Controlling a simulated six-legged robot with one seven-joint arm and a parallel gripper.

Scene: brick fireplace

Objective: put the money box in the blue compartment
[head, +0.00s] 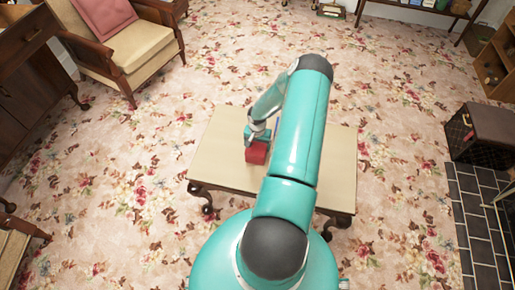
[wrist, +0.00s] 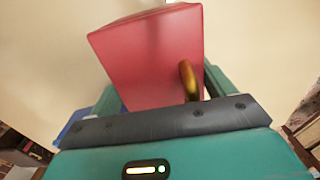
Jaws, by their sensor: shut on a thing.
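A red box with a brass-coloured curved part, which I take for the money box (wrist: 145,55), fills the middle of the wrist view. It also shows in the head view (head: 257,153), over the pale table. My gripper (wrist: 155,95) is shut on it, with green fingers on both sides. In the head view my gripper (head: 259,138) is partly hidden by my arm. A bit of blue (wrist: 75,125) shows behind my gripper at the left of the wrist view; it may be the blue compartment, but most of it is hidden. I cannot tell whether the box touches anything below.
The small table (head: 225,155) has a bare top on its left and right sides. An armchair (head: 135,50) stands at upper left beside a dark wooden cabinet (head: 25,75). A dark box (head: 485,135) stands by the tiled hearth (head: 478,215) at right. Flowered carpet surrounds the table.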

